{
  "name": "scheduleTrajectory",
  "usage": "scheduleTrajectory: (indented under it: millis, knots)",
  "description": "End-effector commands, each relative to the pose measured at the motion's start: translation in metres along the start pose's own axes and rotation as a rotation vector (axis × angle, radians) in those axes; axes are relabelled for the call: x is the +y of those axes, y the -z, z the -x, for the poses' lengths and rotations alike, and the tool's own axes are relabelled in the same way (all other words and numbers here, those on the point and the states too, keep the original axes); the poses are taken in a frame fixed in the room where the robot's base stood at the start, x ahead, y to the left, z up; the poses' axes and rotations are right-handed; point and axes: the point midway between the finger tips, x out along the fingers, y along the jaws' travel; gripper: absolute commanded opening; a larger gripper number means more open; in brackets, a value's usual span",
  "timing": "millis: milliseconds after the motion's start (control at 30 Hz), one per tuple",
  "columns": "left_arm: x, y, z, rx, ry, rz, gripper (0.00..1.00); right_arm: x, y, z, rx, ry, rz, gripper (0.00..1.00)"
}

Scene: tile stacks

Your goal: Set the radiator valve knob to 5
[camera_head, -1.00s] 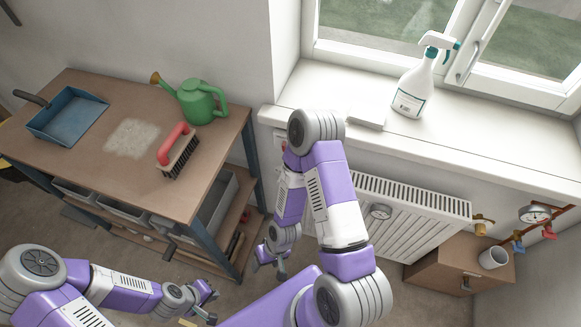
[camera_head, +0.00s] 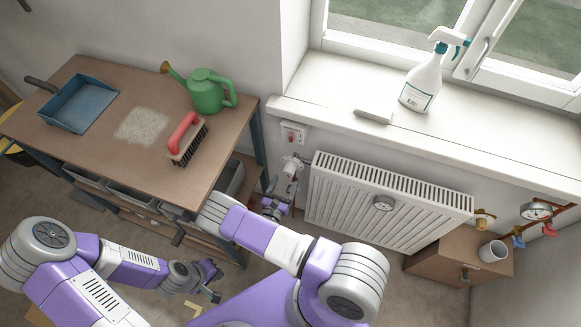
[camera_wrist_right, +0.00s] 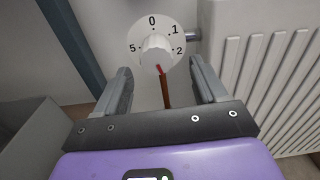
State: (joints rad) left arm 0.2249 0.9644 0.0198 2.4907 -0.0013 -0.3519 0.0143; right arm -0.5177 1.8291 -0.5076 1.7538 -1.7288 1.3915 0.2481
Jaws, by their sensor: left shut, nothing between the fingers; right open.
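The radiator valve knob (camera_wrist_right: 155,50) is a white round dial in the right wrist view, with 0, 1, 2 and 5 readable around its raised centre. Its red mark points down and slightly right, beyond the 2; the lower numbers cannot be read. The knob also shows in the head view (camera_head: 291,168), left of the radiator (camera_head: 400,208). My right gripper (camera_wrist_right: 162,82) is open and empty, its fingers toward the left and right sides of the knob; contact is not visible. My left gripper (camera_head: 212,285) is shut and empty, low at the left, away from the knob.
A workbench (camera_head: 75,150) with a blue dustpan (camera_head: 80,107), red brush (camera_head: 186,139) and green watering can (camera_head: 208,92) stands left. A copper pipe (camera_wrist_right: 166,92) runs below the knob. The white windowsill (camera_head: 470,139) overhangs the radiator, and a socket (camera_head: 292,133) is above the knob.

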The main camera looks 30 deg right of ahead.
Motion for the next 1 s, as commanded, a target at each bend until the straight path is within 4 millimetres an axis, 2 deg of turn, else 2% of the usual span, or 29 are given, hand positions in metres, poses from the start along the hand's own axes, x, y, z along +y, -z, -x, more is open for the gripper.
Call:
scheduleTrajectory:
  millis: [100, 500, 867, 1000]
  knots:
    - [-0.001, 0.000, -0.002, 0.000, 0.000, 0.000, 0.00, 0.006, -0.002, -0.011, -0.018, -0.024, -0.001, 0.71]
    - [-0.004, 0.001, -0.010, 0.000, 0.000, 0.000, 0.00, 0.005, -0.002, -0.067, -0.014, -0.018, -0.001, 0.71]
    - [-0.004, 0.001, -0.011, 0.000, 0.000, 0.000, 0.00, 0.005, -0.003, -0.074, -0.012, -0.019, 0.000, 0.71]
    - [-0.004, 0.001, -0.011, 0.000, 0.000, 0.000, 0.00, 0.005, -0.003, -0.074, -0.012, -0.018, 0.001, 0.53]
